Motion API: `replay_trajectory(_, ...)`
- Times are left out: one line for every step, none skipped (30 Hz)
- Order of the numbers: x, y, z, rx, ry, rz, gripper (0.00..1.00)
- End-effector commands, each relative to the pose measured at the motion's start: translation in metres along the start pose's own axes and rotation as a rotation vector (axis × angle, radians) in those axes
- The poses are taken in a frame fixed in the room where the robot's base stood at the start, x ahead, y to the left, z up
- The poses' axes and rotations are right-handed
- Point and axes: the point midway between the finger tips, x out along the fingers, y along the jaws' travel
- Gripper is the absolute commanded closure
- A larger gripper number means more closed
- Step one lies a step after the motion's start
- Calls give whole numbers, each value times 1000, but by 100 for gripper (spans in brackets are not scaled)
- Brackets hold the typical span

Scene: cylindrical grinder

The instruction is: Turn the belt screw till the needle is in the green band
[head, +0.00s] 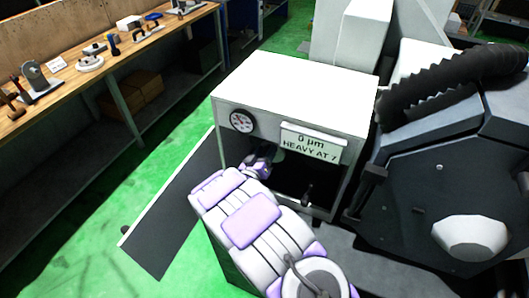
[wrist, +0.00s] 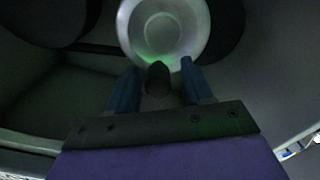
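The dial gauge (head: 242,122) sits at the upper left of the white cabinet's front. My gripper (head: 262,160) reaches into the cabinet's open front. In the wrist view, the two blue fingers of my gripper (wrist: 160,85) stand apart. A dark round-ended stub (wrist: 158,78), perhaps the belt screw, is between them, with gaps showing on both sides. A pale round disc (wrist: 165,32), like a pulley, is just beyond it.
The white cabinet (head: 300,85) carries a sign (head: 312,143) reading "0 µm HEAVY AT 7". Its dark door panel (head: 175,205) hangs open at left. A small dark handle (head: 307,195) shows in the opening. A dark machine (head: 440,170) stands close at right. Green floor is clear at left.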

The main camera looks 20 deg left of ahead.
Motion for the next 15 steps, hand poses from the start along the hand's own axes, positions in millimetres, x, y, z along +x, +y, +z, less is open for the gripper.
replay_trajectory(0,0,0,0,0,0,55)
replay_trajectory(0,0,0,0,0,0,58)
replay_trajectory(0,0,0,0,0,0,62)
replay_trajectory(0,0,0,0,0,0,64)
replay_trajectory(0,0,0,0,0,0,67)
replay_trajectory(0,0,0,0,0,0,71)
replay_trajectory(0,0,0,0,0,0,74)
replay_trajectory(0,0,0,0,0,0,77)
replay_trajectory(0,0,0,0,0,-1,81)
replay_trajectory(0,0,0,0,0,-1,84)
replay_trajectory(0,0,0,0,0,-1,86)
replay_trajectory(0,-1,0,0,0,-1,90)
replay_trajectory(0,-1,0,-1,-1,-1,93)
replay_trajectory(0,-1,0,-1,-1,-1,96)
replay_trajectory(0,-1,0,-1,-1,-1,100)
